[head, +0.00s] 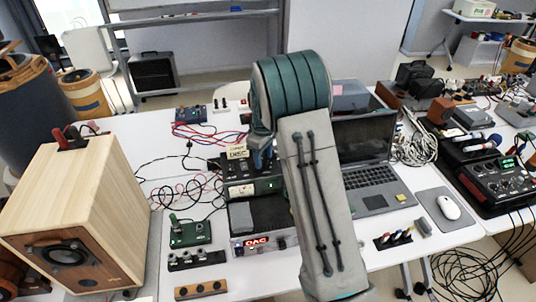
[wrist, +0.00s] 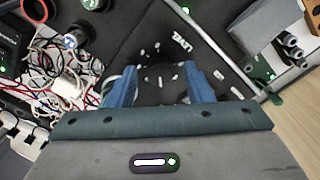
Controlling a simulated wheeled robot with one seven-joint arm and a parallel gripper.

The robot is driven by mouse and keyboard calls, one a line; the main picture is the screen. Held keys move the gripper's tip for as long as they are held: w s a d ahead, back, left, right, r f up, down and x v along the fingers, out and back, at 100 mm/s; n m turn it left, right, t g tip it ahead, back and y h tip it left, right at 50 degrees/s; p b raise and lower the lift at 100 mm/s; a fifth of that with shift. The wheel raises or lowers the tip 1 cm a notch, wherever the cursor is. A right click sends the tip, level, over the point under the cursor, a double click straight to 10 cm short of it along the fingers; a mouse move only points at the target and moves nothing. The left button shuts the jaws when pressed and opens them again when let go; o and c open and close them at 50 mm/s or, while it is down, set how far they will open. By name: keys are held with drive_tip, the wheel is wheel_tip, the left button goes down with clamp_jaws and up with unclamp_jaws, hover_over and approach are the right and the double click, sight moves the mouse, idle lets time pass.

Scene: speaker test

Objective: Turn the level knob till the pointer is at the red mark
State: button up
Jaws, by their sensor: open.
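In the wrist view a dark round knob (wrist: 160,74) sits on a black panel (wrist: 150,35), with white marks in an arc around it and white lettering above right. It looks like the level knob. My gripper (wrist: 161,80) is open, its two blue fingers on either side of the knob, with a gap showing on both sides. I cannot tell the finger height above the panel. The pointer and a red mark cannot be made out. In the head view my arm hides much of the gripper and the knob; a bit of blue shows beside a black unit (head: 252,187).
A wooden speaker (head: 75,215) stands at the left. A laptop (head: 368,180) and mouse (head: 449,207) are right of my arm. A green box (head: 190,234) with a lever and a unit with a red display (head: 258,243) are in front. Loose cables (wrist: 62,72) lie left of the panel.

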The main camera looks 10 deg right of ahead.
drive_tip(key=c, duration=1)
drive_tip(key=shift+d, duration=0.5)
drive_tip(key=shift+a, duration=0.35)
